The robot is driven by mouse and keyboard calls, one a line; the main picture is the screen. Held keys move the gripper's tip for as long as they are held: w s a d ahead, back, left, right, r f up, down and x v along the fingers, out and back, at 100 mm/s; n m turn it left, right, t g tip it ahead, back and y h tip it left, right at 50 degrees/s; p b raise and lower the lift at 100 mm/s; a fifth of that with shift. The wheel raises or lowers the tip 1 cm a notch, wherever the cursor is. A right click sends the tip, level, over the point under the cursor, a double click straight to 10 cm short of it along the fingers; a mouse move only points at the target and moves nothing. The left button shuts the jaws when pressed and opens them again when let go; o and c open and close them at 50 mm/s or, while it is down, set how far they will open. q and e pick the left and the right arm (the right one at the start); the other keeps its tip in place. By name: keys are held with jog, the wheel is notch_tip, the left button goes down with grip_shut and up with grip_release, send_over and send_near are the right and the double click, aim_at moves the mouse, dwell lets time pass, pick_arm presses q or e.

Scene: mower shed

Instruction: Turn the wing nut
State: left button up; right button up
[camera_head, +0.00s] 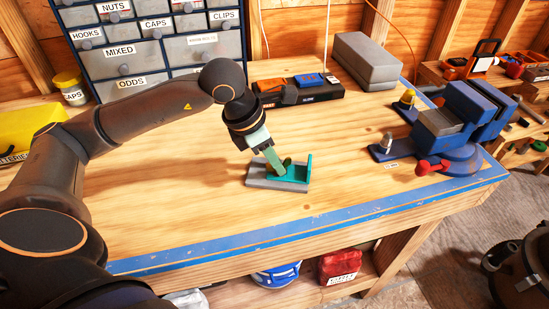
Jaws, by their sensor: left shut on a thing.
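A small fixture (303,174) with a grey base and a green upright plate sits on the workbench, near the middle of the view. The wing nut (287,162) is a small brownish piece on this fixture, mostly hidden by my fingers. My left gripper (276,163) reaches down from the upper left, with its greenish fingers at the fixture. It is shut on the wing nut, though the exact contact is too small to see. My right gripper does not show.
A drawer cabinet (138,57) stands at the back left. A black charger tray (315,97) and a grey block (366,62) are behind the fixture. A blue vise (455,122) is at the right. The bench (370,190) is clear in front, up to its blue edge.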

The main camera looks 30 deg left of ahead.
pick_arm(q)
grip_shut()
jog(key=shift+f+b, duration=0.15)
jog(key=shift+b, duration=0.3)
jog(key=shift+w+m+b, duration=0.1)
jog(key=shift+m+b, duration=0.2)
jog(key=shift+m, duration=0.2)
jog(key=shift+m+g, duration=0.3)
jog(key=shift+m, duration=0.1)
jog(key=shift+r, duration=0.2)
jog(key=o, duration=0.8)
grip_release()
